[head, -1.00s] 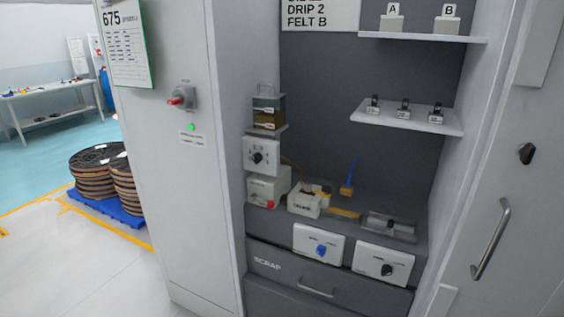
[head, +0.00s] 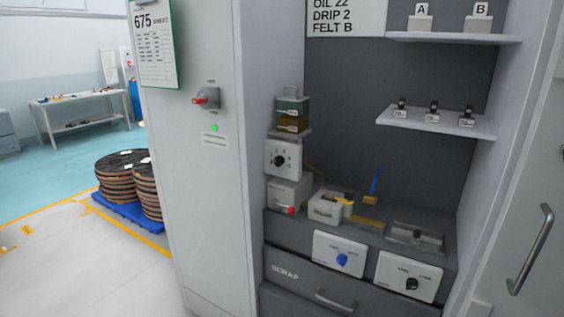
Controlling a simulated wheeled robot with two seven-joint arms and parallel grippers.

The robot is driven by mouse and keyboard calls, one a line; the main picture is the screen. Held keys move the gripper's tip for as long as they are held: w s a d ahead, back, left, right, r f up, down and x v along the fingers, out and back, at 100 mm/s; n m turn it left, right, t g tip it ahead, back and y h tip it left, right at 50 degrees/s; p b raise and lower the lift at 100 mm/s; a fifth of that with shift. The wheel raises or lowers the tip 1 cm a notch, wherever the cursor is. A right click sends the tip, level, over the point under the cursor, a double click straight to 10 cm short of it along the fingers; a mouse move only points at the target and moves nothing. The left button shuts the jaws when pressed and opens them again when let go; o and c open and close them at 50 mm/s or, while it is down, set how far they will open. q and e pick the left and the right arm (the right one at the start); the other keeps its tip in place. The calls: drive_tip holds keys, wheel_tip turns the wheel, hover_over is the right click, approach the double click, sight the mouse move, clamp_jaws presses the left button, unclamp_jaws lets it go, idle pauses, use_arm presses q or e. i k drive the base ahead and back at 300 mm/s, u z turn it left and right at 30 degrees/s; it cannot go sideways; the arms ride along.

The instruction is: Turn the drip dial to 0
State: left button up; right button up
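The likely drip dial (head: 280,160) is a black knob on a white plate with small marks around it. It sits at the left of the open bay, below a green and amber oil box (head: 292,114). The marks are too small to read, so I cannot tell its setting. A sign (head: 346,16) at the top reads "OIL 22, DRIP 2, FELT B". Neither of my grippers is in view.
A blue-knob plate (head: 340,256) and a black-knob plate (head: 408,277) are on the bay's front. A drawer marked SCRAP (head: 285,272) is below. A red-handled switch (head: 206,98) is on the left cabinet. Shelves (head: 436,121) jut out at right.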

sight(278, 161)
drive_tip(key=u, duration=0.45)
drive_tip(key=k, duration=1.15)
drive_tip(key=u, duration=1.05)
drive_tip(key=i, duration=1.9)
drive_tip(key=z, duration=0.8)
drive_tip(key=i, duration=1.5)
drive_tip(key=z, duration=1.25)
